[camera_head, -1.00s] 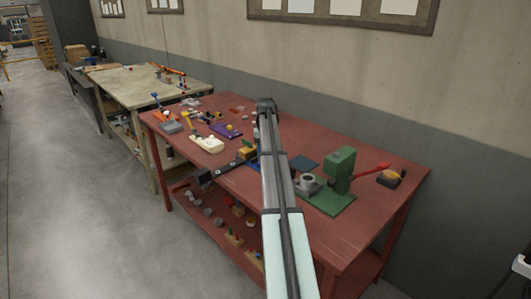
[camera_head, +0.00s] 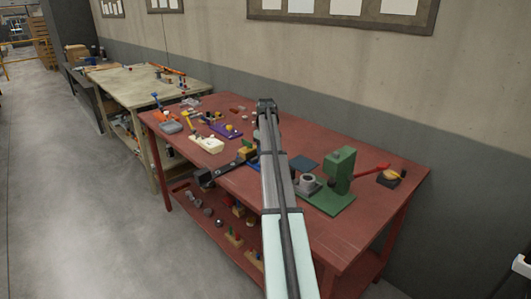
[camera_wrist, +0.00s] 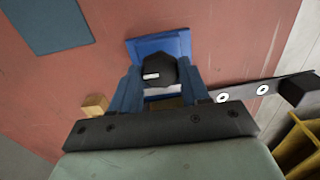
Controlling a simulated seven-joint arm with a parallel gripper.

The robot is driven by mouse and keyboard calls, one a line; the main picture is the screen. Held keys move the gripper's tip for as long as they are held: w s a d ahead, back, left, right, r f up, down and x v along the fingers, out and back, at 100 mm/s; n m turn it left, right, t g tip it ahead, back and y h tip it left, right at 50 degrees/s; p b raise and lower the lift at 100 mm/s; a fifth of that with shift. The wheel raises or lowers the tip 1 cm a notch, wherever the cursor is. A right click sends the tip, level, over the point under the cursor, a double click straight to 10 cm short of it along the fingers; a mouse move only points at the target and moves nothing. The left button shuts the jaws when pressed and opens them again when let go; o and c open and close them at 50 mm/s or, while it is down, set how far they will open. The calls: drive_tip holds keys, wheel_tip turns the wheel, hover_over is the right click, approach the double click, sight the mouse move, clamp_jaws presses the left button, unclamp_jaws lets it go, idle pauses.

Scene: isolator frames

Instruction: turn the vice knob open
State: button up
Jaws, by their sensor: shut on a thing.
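The vice knob (camera_wrist: 160,69) is black with a small white mark. In the wrist view it sits at upper middle, in front of a blue vice body (camera_wrist: 165,43). My gripper (camera_wrist: 162,92) has a dark blue finger on each side of it and is shut on the knob. The blue vice's lower part is hidden by my fingers and the dark crossbar. In the head view my arm covers most of the vice, and the knob cannot be made out.
A dark bar (camera_wrist: 245,92) with white spots juts out beside my gripper. A small wooden block (camera_wrist: 95,105) lies to the left. The red table (camera_head: 384,209) also holds a green press (camera_head: 340,170), a dark blue plate (camera_head: 304,163) and several small items.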

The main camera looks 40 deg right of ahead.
idle(0.4)
drive_tip(key=o, duration=1.1)
drive_tip(key=shift+c, duration=0.2)
drive_tip(key=shift+r, duration=0.1)
wheel_tip(320, 180, up, 14)
drive_tip(key=shift+f, duration=0.2)
